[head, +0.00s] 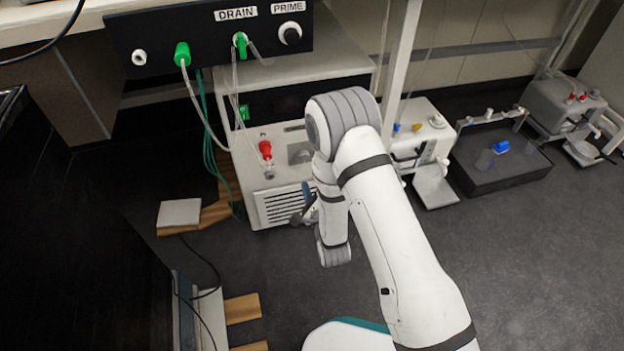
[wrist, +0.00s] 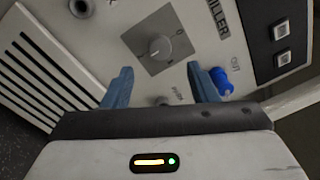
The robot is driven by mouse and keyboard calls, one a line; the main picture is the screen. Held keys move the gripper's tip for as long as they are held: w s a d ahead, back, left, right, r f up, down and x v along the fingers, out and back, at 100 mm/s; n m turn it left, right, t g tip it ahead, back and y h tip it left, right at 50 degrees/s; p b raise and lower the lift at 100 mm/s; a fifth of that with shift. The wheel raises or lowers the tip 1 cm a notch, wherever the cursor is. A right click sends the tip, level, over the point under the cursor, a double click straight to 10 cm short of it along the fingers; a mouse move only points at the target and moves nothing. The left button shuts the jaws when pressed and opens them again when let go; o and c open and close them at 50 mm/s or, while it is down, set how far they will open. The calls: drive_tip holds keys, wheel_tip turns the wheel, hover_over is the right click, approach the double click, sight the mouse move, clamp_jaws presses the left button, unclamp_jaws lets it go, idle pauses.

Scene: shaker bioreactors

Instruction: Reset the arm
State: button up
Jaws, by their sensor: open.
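My gripper (wrist: 161,88) shows in the wrist view with its two blue fingers apart and nothing between them. The fingers point at the front panel of a white chiller unit (wrist: 110,40), whose lettering ends in "ILLER". A round dial (wrist: 160,47) on a grey square lies beyond the fingers, and a blue fitting (wrist: 221,82) marked OUT is beside the right finger. I cannot tell the gap to the panel. In the head view my white arm is bent in front of the chiller (head: 262,180), and my gripper (head: 304,206) is mostly hidden behind it.
Above the chiller is a black panel (head: 160,25) with DRAIN and PRIME controls and hanging tubes. A white bench device (head: 425,135), a dark tray (head: 505,170) with a blue item, and another device (head: 560,100) stand at the right. The dark surface at lower right is clear.

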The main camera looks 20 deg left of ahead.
drive_tip(key=w+d+r+n+g+h+p, duration=0.1)
drive_tip(key=w+d+r+n+h+p, duration=0.2)
drive_tip(key=r+p, duration=0.5)
drive_tip(key=w+d+r+n+g+h+p, duration=0.15)
drive_tip(key=w+d+r+p, duration=0.25)
drive_tip(key=r, duration=0.8)
drive_tip(key=s+d+r+n+g+h+p, duration=0.1)
drive_tip(key=d+r+n+g+p, duration=0.1)
drive_tip(key=d+r+p, duration=0.45)
drive_tip(key=s+d+r+n+g+h+p, duration=0.1)
drive_tip(key=s+d+r+n+g+p, duration=0.15)
drive_tip(key=r, duration=0.65)
drive_tip(key=s+d+r+n+g+h+p, duration=0.1)
drive_tip(key=s+d+r+n+g+p, duration=0.1)
drive_tip(key=s+d+r+p, duration=0.3)
drive_tip(key=s+d+r+n+g+p, duration=0.2)
drive_tip(key=s+d+r+p, duration=0.3)
drive_tip(key=s+r, duration=0.6)
drive_tip(key=s+d+r+n+g+h+p, duration=0.1)
drive_tip(key=s+d+r+n+p, duration=0.3)
drive_tip(key=r, duration=0.7)
drive_tip(key=s+d+g+p, duration=0.1)
drive_tip(key=s+d+p, duration=0.1)
drive_tip(key=s+p, duration=0.1)
drive_tip(key=shift+s+g+h, duration=0.3)
drive_tip(key=shift+s+h, duration=0.05)
drive_tip(key=shift+s, duration=0.35)
